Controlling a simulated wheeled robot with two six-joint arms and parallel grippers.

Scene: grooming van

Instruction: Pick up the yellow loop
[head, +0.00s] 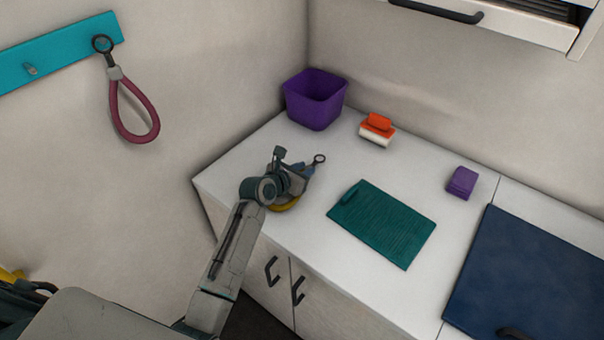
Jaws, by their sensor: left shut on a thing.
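The yellow loop (286,205) shows as a short yellow curve at the left end of the white counter, partly hidden under my left wrist. A dark ring (319,159) sticks out past the fingers on the far side and appears to belong to the loop. My left gripper (304,172) reaches over the counter and is shut on the loop, near a bluish part close to the ring. I cannot tell whether the loop touches the counter. My right gripper is not in view.
On the white counter (305,235) are a purple bin (314,100), an orange-and-white brush (377,130), a green clipboard-like board (385,225), a purple block (461,183) and a dark blue mat (530,275). A maroon loop (134,112) hangs from a teal wall rail (62,52).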

